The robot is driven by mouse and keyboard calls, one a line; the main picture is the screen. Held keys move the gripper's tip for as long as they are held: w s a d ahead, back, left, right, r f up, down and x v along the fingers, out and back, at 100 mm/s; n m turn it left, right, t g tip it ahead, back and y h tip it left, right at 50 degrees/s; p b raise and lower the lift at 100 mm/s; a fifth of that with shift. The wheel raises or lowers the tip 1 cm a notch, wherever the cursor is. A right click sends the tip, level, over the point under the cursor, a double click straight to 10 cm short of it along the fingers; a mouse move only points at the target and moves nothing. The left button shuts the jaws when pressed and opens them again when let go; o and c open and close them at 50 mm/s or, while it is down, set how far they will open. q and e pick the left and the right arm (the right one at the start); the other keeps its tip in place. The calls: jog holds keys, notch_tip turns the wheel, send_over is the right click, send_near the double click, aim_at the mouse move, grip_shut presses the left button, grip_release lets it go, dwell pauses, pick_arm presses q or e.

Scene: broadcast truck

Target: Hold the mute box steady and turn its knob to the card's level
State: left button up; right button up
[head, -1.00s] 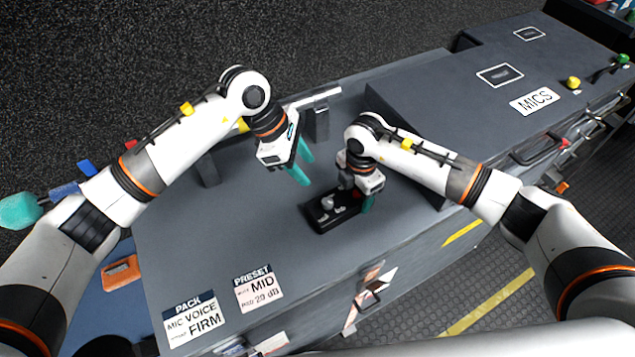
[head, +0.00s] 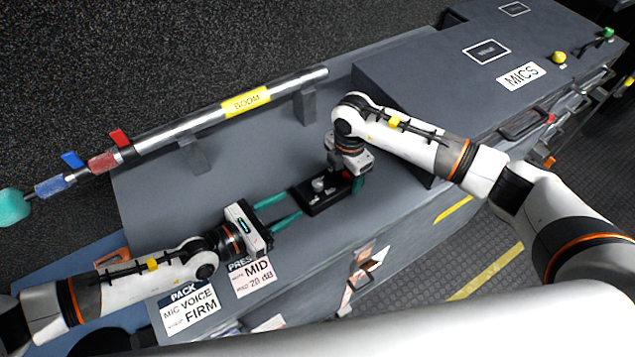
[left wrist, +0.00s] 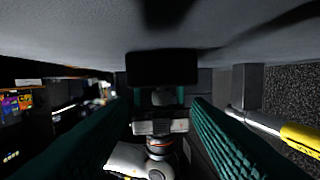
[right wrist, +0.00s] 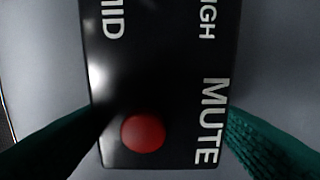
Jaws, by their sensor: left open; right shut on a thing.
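The black mute box (head: 312,209) lies on the grey case top. Its pale knob (head: 318,184) stands up near the left end; where it points is too small to read. My right gripper (head: 346,182) is shut on the box's right end, and its fingers straddle the end with the red button (right wrist: 143,133) and the MUTE lettering. MID and HIGH markings show there partly. My left gripper (head: 293,204) is open and low, its fingertips by the box's left end. In the left wrist view the box (left wrist: 163,67) shows ahead between the fingers. The preset card (head: 256,279) reads MID, 20 dB.
A pack card (head: 190,306) reading MIC VOICE, FIRM lies left of the preset card. A boom pole (head: 200,121) rests on brackets along the far edge. A raised MICS case section (head: 430,110) rises at the right. The top between pole and box is clear.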

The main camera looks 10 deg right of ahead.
aim_at(313, 188)
pick_arm(q)
jog(key=shift+s+a+n+t+h, duration=0.4)
jog(key=shift+s+a+t, duration=0.2)
jog(key=shift+s+a, duration=0.15)
jog(key=x, duration=1.2)
jog(key=shift+w+a+r, duration=0.1)
jog(key=shift+a, duration=0.05)
jog(key=shift+c, duration=0.3)
jog(key=shift+t, duration=0.3)
jog(key=c, duration=0.9)
